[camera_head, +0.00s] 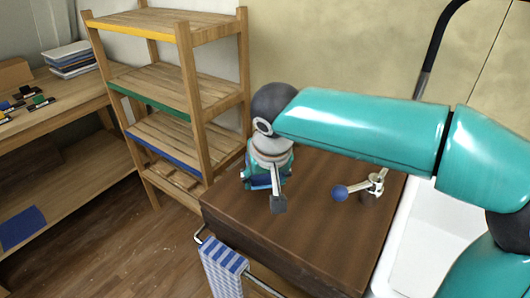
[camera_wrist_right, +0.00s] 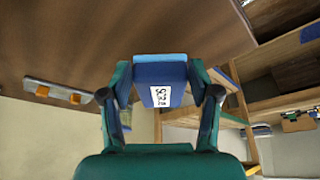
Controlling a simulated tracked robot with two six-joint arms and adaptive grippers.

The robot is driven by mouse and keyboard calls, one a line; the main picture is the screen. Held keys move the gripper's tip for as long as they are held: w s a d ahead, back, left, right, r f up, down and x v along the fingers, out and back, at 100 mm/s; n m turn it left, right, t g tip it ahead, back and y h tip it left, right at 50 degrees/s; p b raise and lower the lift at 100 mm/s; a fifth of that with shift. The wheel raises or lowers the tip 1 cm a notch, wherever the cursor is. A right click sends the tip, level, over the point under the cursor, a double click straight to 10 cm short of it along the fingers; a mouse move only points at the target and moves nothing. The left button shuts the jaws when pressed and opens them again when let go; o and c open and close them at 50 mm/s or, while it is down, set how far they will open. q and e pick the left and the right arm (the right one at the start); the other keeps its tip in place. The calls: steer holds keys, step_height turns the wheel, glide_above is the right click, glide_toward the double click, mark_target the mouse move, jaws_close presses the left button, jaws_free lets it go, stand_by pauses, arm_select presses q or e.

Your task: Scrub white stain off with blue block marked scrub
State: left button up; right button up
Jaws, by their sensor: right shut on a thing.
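My right gripper (camera_head: 265,176) is over the left back part of the dark wooden counter (camera_head: 318,222), pointing down, partly hidden by its own wrist. In the right wrist view the right gripper (camera_wrist_right: 160,78) is shut on a blue block (camera_wrist_right: 148,73). A white label with dark lettering faces the camera on the block, which has a lighter blue far edge. The brown counter top lies beyond the block there. Whether the block touches it I cannot tell. I see no white stain in either view. My left gripper is not in view.
A white basin (camera_head: 428,228) adjoins on the right. A wooden shelf (camera_head: 190,92) stands behind left.

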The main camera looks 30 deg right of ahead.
steer(key=shift+w+r+p, duration=0.2)
steer(key=shift+r+p, duration=0.4)
steer(key=shift+r, duration=0.3)
steer(key=shift+s+r+p, duration=0.1)
steer(key=shift+r+p, duration=0.8)
steer(key=shift+r, duration=0.3)
